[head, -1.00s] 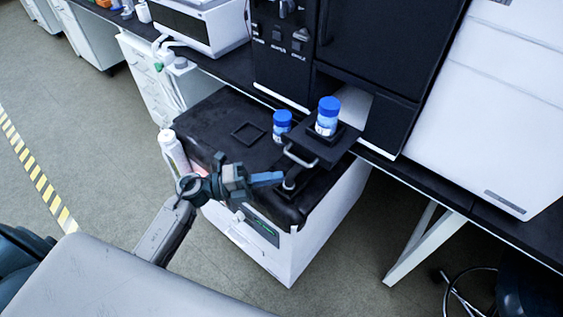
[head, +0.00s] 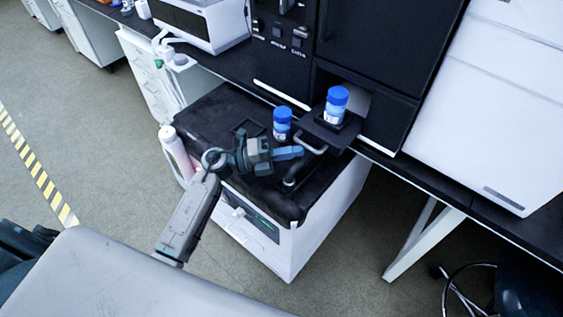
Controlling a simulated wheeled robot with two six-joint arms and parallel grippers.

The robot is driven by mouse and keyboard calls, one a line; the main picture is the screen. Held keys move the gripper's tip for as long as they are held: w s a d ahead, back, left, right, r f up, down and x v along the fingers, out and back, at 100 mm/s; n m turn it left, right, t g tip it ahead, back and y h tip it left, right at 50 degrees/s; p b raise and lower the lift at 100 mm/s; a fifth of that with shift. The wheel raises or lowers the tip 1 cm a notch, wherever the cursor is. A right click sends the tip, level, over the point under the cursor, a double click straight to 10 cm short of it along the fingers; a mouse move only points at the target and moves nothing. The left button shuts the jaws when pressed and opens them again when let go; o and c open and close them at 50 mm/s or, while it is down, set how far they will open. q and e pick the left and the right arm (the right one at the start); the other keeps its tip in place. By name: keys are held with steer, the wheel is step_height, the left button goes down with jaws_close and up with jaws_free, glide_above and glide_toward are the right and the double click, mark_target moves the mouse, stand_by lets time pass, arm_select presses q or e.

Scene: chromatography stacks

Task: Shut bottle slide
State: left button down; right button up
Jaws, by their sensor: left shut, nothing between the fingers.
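The bottle slide (head: 320,132) is a dark tray that sticks out of the opening low in the black chromatography stack (head: 372,50). A metal bar handle (head: 308,137) is on its front edge. A blue-capped bottle (head: 336,105) stands upright on the slide. My left gripper (head: 300,153) is shut and empty, with its fingertips close to the handle. I cannot tell whether they touch it. My right gripper is not in view.
A second blue-capped bottle (head: 282,124) stands on the black top of the white cabinet (head: 310,235), behind my left gripper. A white bottle (head: 176,152) is by the cabinet's left side. Dark bench edge (head: 425,178) runs right. Floor at left is clear.

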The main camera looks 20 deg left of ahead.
mark_target(305, 136)
arm_select(q)
steer(key=w, duration=0.2)
steer(key=w+d, duration=0.1)
steer(key=w, duration=0.1)
steer(key=w+d+b, duration=0.1)
steer(key=w, duration=0.2)
steer(key=shift+d, duration=0.25)
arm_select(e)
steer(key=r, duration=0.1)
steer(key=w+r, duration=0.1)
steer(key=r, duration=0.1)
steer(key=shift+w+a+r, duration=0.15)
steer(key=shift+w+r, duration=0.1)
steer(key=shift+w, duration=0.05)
arm_select(q)
steer(key=shift+s+a, duration=0.1)
